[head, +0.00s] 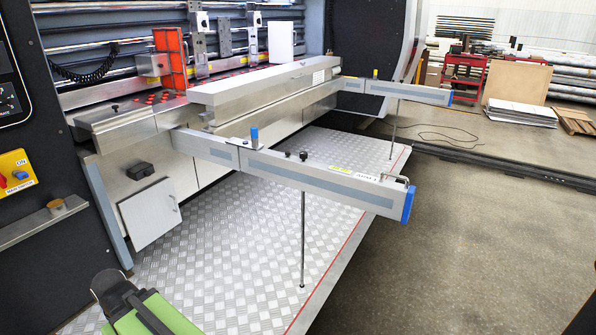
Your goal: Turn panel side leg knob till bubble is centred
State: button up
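The nearer, panel-side arm (285,177) is a long grey beam reaching out from the machine, with a blue end cap (408,204). A small black knob (303,155) stands on its top, above a thin dark leg (303,240) that reaches down to the tread-plate floor. A blue-topped fitting (254,135) stands further back on the beam. I cannot make out the bubble in a level. A green and black part of my arm (150,312) shows at the bottom left, well apart from the knob. I cannot make out its fingertips or any gap between them.
A second similar arm (410,92) with its own leg (393,130) lies behind. A dark control panel with a yellow switch plate (17,173) stands at the left. Cables (445,132) lie further back.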

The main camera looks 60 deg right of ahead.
aim_at(303, 155)
jog(key=z, duration=0.2)
jog(key=k, duration=0.15)
jog(key=u, duration=0.2)
jog(key=i, duration=1.05)
jog(key=z, duration=0.4)
